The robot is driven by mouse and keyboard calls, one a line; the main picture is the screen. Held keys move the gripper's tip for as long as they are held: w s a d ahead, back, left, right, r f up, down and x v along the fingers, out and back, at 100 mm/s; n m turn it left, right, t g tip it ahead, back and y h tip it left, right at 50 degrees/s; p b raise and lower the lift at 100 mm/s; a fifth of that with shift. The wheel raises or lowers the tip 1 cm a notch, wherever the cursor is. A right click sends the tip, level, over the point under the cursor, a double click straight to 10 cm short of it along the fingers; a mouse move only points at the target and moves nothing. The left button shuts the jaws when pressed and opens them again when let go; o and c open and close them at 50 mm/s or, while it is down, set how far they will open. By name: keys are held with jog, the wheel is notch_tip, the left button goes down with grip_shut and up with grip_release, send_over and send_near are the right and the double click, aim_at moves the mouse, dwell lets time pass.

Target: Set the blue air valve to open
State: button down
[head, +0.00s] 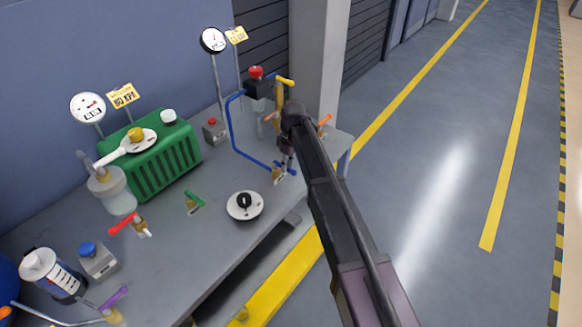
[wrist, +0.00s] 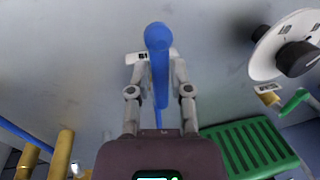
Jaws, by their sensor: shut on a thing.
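The blue air valve (head: 291,170) sits near the front right edge of the grey bench, at the lower end of a blue pipe. My gripper (head: 286,165) reaches down to it from the right and partly hides it. In the wrist view, the blue valve handle (wrist: 158,65) runs lengthwise between the two fingers of my gripper (wrist: 157,62), which are shut on it. A small white label shows behind the fingertips. The valve body under the handle is mostly hidden in the wrist view.
A black-and-white dial (head: 245,205) and a green-handled valve (head: 194,203) lie left of my gripper. A green ribbed tank (head: 160,165) stands behind them. The blue pipe (head: 233,130) rises beside a red-topped device (head: 257,82). Open floor lies to the right.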

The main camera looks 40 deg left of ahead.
jog(key=c, duration=0.5)
grip_release()
jog(key=shift+c, duration=0.2)
jog(key=shift+r, duration=0.1)
